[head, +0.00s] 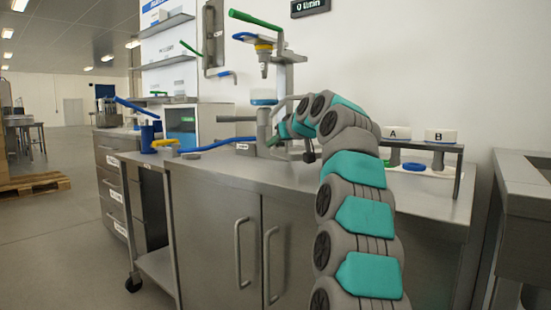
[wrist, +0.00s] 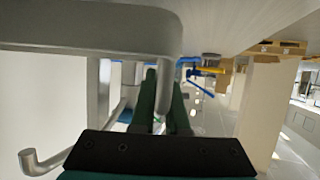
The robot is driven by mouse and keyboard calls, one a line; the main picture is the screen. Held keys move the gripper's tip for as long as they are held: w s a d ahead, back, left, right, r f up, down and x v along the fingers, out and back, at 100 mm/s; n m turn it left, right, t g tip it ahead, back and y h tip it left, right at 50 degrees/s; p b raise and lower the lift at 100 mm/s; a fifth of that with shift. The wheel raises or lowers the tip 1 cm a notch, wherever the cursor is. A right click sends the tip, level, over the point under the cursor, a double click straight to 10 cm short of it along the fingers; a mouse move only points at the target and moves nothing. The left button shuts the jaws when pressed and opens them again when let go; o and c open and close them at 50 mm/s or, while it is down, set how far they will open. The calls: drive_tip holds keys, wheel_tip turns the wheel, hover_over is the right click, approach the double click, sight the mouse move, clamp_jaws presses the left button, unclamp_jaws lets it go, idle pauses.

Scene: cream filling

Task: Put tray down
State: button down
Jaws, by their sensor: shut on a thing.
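A white and blue container (head: 263,97) stands on top of a grey metal post (head: 264,125) below the yellow-rimmed nozzle (head: 264,50) of the filling stand. Any tray surface under the container is too small to make out. A grey lever (head: 237,119) sticks out left from the post. My gripper (wrist: 165,85) has its dark green fingers shut on a grey metal handle (wrist: 163,108) that comes down from a large grey part (wrist: 90,25). In the head view my arm hides most of the grip, just right of the post.
A metal rack with cups marked A (head: 393,132) and B (head: 440,135) stands at the right, with a blue ring (head: 413,166) below. The counter front (head: 275,178) is clear.

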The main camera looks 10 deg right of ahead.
sight(274, 155)
drive_tip(key=shift+f+b, duration=0.65)
drive_tip(key=shift+f, duration=1.1)
drive_tip(key=shift+f, duration=0.2)
drive_tip(key=c, duration=0.9)
unclamp_jaws()
drive_tip(key=shift+r, duration=0.1)
